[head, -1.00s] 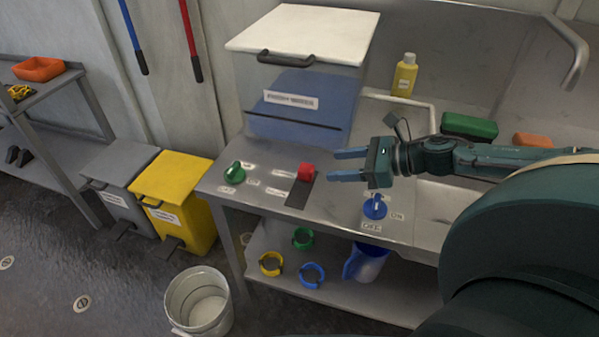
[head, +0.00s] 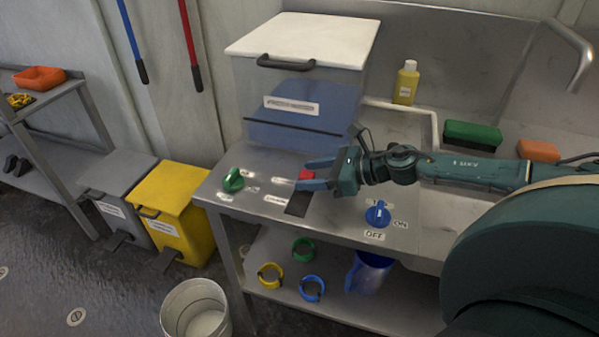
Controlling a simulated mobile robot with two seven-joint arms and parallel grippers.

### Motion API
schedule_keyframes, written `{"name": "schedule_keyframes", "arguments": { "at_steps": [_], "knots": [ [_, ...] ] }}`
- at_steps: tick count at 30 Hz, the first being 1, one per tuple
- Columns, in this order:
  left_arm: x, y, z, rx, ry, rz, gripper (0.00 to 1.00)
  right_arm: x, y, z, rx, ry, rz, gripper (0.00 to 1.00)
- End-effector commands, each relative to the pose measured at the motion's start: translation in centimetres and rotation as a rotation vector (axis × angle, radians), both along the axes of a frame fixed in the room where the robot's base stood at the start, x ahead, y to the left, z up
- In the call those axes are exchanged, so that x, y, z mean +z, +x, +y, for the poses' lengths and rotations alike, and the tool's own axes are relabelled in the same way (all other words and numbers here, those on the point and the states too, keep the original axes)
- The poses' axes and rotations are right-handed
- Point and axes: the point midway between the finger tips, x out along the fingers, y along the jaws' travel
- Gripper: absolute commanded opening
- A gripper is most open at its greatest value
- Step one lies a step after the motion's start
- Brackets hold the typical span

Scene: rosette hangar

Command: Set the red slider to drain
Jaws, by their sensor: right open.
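The red slider (head: 306,174) is a small red block on a dark track (head: 298,204) set in the metal counter. It sits at the far end of the track. Small white labels lie to its left, too small to read. My right gripper (head: 308,174) reaches in from the right with its fingers apart, one finger behind the slider and one in front in the picture. The fingers partly hide the slider and track, and I cannot tell whether they touch it. My left gripper is not in view.
A green knob (head: 234,180) stands left of the slider and a blue knob (head: 377,214) to its right. A clear tank (head: 300,110) with a white lid stands behind. A yellow bottle (head: 406,83) and green block (head: 471,136) are farther right.

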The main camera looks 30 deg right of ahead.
Motion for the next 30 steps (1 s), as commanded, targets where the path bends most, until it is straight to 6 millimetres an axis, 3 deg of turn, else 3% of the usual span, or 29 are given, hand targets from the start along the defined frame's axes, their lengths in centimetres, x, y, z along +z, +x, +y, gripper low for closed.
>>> {"name": "schedule_keyframes", "arguments": {
  "at_steps": [9, 20, 30],
  "knots": [
    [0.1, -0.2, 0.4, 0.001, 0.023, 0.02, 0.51, -0.9, 2.1, 1.8, 0.001, 0.002, -0.001, 0.53],
    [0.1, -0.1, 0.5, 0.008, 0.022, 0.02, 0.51, -1.2, 2.3, 2.0, 0.001, -0.001, 0.0, 0.53],
    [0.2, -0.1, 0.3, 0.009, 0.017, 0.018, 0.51, -1.2, 2.2, 2.0, 0.001, -0.001, 0.0, 0.25]
  ]
}}
